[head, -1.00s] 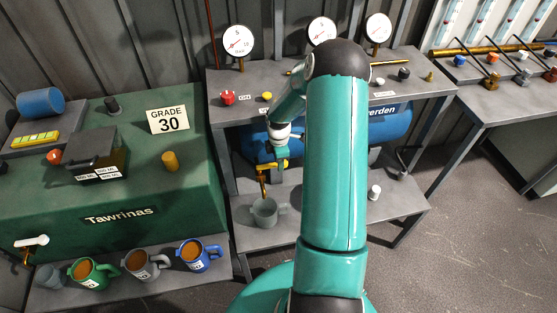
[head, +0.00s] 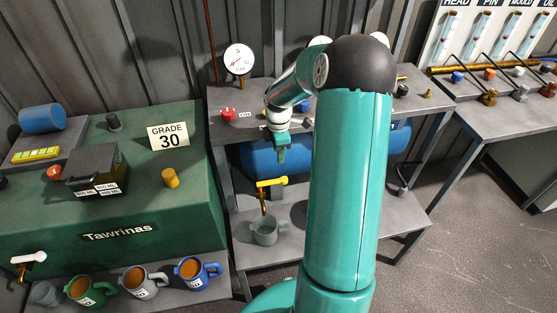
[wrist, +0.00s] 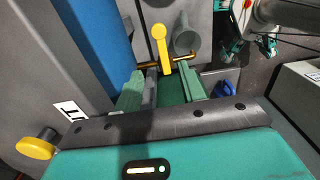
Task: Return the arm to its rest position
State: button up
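My gripper (head: 281,158) hangs in front of the blue tank (head: 262,160), at the end of my teal arm. It is a little above the yellow tap handle (head: 270,183), with a small gap between them. In the wrist view its two green fingers (wrist: 162,90) stand apart with nothing held between them. The yellow tap handle (wrist: 161,47) and a grey mug (wrist: 187,40) show beyond the fingertips. The grey mug stands under the tap on the lower shelf in the head view (head: 265,232). My arm hides part of the blue tank and the bench.
The grey bench (head: 228,130) carries a gauge (head: 239,59) and a red knob (head: 228,113). A green cabinet (head: 190,205) stands left, with filled mugs (head: 136,279) in front. A valve table (head: 480,115) stands right. Open floor (head: 450,250) lies lower right.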

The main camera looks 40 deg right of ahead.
jog(key=shift+r, duration=0.25)
dwell(0.3)
jog(key=s+a+r+m+t+h, duration=0.1)
jog(key=s+a+r+m, duration=0.2)
jog(key=a+r, duration=0.55)
jog(key=s+a+r+m+t+h, duration=0.1)
jog(key=s+a+r+m, duration=0.2)
jog(key=a+r, duration=0.55)
jog(key=s+a+r+m+t+y, duration=0.2)
jog(key=s+a+r+m, duration=0.4)
jog(key=s+a, duration=0.4)
jog(key=s+m+t, duration=0.1)
jog(key=s, duration=0.3)
jog(key=shift+a+r+t, duration=0.3)
jog(key=shift+a+r, duration=0.05)
jog(key=shift+r, duration=0.05)
